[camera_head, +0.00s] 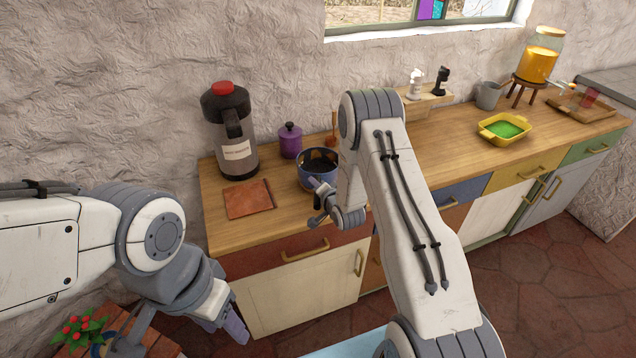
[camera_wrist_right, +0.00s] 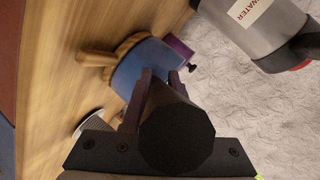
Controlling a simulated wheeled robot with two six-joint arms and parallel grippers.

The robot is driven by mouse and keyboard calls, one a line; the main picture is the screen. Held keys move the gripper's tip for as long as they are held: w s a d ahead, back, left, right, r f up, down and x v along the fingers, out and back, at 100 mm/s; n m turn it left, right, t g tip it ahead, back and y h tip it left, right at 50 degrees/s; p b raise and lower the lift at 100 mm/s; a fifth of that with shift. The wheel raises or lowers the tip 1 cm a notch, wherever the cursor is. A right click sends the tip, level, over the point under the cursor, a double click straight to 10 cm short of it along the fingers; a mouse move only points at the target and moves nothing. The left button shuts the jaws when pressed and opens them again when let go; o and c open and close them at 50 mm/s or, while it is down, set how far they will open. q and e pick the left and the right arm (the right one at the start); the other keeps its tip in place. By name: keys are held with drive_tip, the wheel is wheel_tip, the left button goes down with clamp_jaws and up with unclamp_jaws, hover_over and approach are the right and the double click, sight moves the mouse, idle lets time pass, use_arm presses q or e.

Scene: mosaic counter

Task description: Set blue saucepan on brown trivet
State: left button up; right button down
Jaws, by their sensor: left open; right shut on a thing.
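Whether the pan touches the counter is hard to tell. My left gripper (camera_head: 232,325) is open and empty, low in front of the cabinet.
A grey water dispenser (camera_head: 230,130) with a red top stands behind the trivet, a purple canister (camera_head: 290,140) behind the pan. A yellow dish (camera_head: 504,128) stands far right. The counter between is largely clear.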

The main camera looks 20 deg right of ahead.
drive_tip(key=shift+w+r, duration=0.1)
drive_tip(key=c, duration=1.1)
unclamp_jaws()
drive_tip(key=shift+f, duration=0.2)
drive_tip(key=o, duration=0.4)
drive_tip(key=shift+r, duration=0.1)
drive_tip(key=shift+s, duration=0.35)
drive_tip(key=b+v, duration=0.3)
drive_tip(key=v, duration=0.8)
drive_tip(key=shift+s+r, duration=0.15)
drive_tip(key=shift+s, duration=0.1)
